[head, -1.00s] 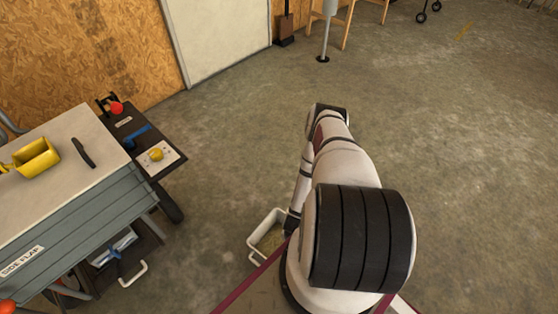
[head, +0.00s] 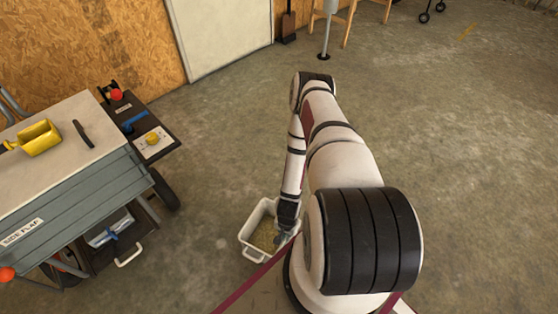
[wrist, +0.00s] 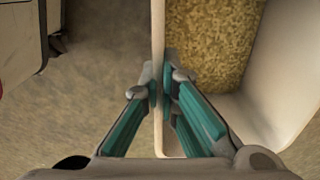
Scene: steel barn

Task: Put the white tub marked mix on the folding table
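The white tub (head: 246,236) is in the lower middle of the head view, close to my base, with grainy yellowish contents. No mix marking shows. In the wrist view, the tub's wall (wrist: 158,25) runs up between my two fingers. My gripper (wrist: 165,88) has one finger outside that wall and one inside, closed up against it. In the head view, my gripper (head: 283,236) is at the tub's right side. I cannot tell whether the tub is clear of the floor. I cannot surely make out a folding table; only wooden legs (head: 349,22) show at the top edge.
A grey cart marked SIDE FLAP (head: 75,185) stands at left, with a yellow scoop (head: 40,138) on its pale top. A white door (head: 220,35) is behind. The floor at right is clear.

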